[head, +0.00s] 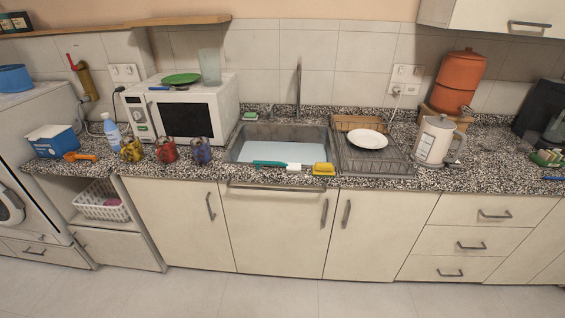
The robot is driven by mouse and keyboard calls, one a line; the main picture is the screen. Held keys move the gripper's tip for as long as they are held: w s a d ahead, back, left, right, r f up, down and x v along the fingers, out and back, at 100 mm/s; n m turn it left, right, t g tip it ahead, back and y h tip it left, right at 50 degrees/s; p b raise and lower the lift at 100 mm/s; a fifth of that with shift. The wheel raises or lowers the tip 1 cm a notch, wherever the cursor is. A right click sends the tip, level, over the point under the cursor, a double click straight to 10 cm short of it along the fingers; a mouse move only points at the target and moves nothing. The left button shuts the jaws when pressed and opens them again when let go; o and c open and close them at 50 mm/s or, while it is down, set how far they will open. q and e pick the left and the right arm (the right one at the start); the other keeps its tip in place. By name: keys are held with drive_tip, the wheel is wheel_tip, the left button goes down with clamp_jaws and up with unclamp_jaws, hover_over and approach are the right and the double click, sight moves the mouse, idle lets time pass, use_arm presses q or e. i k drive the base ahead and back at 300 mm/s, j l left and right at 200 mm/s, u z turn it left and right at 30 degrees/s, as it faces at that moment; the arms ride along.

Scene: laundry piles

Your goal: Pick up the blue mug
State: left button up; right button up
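The blue mug (201,151) stands on the speckled countertop (222,178), in front of the microwave and just left of the sink. It is the rightmost of three mugs in a row. A red mug (166,150) stands to its left, and a yellow mug (131,149) stands further left. The blue mug looks dark and patterned, and its handle is hard to make out. Neither of my grippers shows in the head view.
A white microwave (143,118) stands behind the mugs. The sink (240,148) is to their right, with a brush (276,165) and yellow sponge (323,169) on its front edge. A dish rack (375,167) and kettle (434,140) stand further right. The floor (270,297) in front is clear.

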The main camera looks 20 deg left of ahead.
sight(200, 146)
drive_tip(key=u, duration=1.25)
